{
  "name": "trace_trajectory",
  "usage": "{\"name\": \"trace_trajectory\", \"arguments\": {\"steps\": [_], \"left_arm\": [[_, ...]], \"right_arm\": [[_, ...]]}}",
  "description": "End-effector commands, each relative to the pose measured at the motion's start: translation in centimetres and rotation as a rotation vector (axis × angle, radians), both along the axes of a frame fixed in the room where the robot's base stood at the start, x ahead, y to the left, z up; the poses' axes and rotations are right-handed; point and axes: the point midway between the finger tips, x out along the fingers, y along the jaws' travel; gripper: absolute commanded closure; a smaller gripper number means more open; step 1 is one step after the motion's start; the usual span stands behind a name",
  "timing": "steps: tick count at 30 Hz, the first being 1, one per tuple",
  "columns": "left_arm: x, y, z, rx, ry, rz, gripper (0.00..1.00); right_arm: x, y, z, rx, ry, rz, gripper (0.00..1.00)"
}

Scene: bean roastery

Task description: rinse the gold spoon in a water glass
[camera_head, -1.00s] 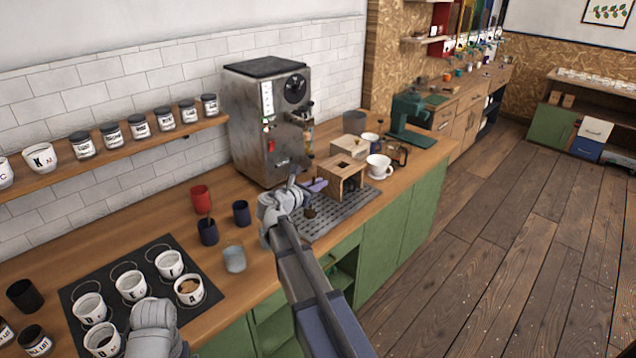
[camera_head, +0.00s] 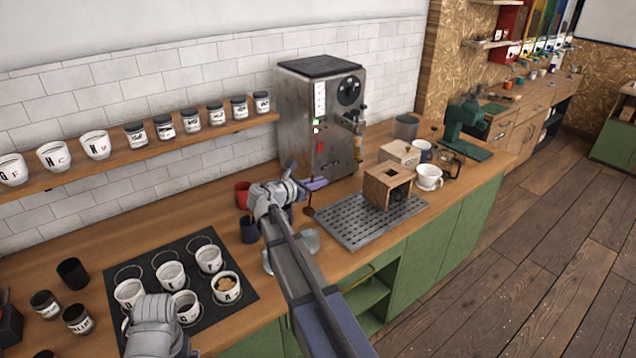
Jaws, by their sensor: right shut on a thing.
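My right gripper (camera_head: 302,180) is shut on a thin spoon (camera_head: 308,212), which hangs down with its small brownish bowl above the counter. The spoon is too small to tell its colour surely. A clear glass (camera_head: 309,240) stands just right of my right forearm, below the spoon in the picture, partly hidden by the arm. A second glass (camera_head: 266,262) shows only as a sliver left of the forearm. The spoon appears apart from both glasses. My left gripper (camera_head: 155,318) is at the bottom left, in front of the cupping mat; its fingers are hidden.
A red cup (camera_head: 242,192) and a dark blue cup (camera_head: 249,230) stand left of my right arm. Several lettered white cups sit on the black mat (camera_head: 240,285).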

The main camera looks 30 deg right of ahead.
Motion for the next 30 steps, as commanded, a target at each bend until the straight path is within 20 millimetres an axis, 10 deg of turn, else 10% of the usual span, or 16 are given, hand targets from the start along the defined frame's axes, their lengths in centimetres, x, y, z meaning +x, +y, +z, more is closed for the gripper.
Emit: {"name": "trace_trajectory", "arguments": {"steps": [30], "left_arm": [[0.0, 0.0, -7.7, 0.0, 0.0, 0.001, 0.0]], "right_arm": [[0.0, 0.0, -7.7, 0.0, 0.0, 0.0, 1.0]]}}
